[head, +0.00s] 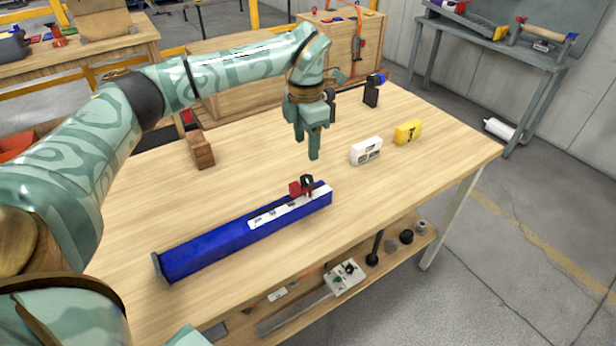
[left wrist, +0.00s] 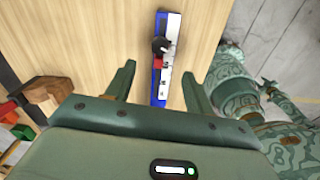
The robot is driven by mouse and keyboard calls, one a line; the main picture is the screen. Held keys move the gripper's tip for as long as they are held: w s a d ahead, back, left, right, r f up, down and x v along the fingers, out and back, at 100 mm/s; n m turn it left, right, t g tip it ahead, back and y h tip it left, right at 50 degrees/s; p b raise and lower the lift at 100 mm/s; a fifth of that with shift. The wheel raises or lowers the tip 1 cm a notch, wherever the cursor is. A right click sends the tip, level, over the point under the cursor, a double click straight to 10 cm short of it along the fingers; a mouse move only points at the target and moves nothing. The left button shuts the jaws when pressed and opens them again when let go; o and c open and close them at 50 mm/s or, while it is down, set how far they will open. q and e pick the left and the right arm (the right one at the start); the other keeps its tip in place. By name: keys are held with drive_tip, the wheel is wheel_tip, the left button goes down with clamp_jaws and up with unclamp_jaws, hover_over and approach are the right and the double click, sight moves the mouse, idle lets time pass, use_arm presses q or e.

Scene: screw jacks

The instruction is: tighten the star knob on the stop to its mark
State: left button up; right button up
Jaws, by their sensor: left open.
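A long blue beam (head: 220,244) lies on the wooden table with a white marked scale (head: 268,217) along its top. The stop is a small red block (head: 295,189) at the right end of the scale, with a black star knob (head: 307,181) on it. My left gripper (head: 312,154) hangs above the table, up and behind the stop, apart from it and empty. In the left wrist view the open fingers (left wrist: 157,88) show with the black knob (left wrist: 160,46) beyond them, on the blue beam (left wrist: 157,87). The knob's mark is too small to make out. My right gripper is not in view.
A white block (head: 366,151), a yellow block (head: 408,132) and a black holder (head: 371,95) stand at the table's right and back. A brown wooden block (head: 201,150) lies at the left. The table around the beam is clear.

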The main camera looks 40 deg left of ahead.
sight(306, 178)
use_arm(q)
wheel_tip(306, 178, down, 9)
drive_tip(key=b, duration=0.2)
drive_tip(key=shift+f+b, duration=0.15)
drive_tip(key=shift+b, duration=0.15)
drive_tip(key=shift+f, duration=0.4)
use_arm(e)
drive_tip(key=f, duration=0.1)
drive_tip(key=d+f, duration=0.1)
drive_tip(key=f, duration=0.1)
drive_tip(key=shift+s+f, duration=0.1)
use_arm(q)
drive_tip(key=c, duration=1)
drive_tip(key=shift+o, duration=0.2)
drive_tip(key=shift+r+m+p, duration=0.35)
drive_tip(key=shift+m+p, duration=0.15)
drive_tip(key=shift+p, duration=0.3)
drive_tip(key=shift+f, duration=0.1)
drive_tip(key=shift+f+m, duration=0.2)
drive_tip(key=shift+m, duration=0.1)
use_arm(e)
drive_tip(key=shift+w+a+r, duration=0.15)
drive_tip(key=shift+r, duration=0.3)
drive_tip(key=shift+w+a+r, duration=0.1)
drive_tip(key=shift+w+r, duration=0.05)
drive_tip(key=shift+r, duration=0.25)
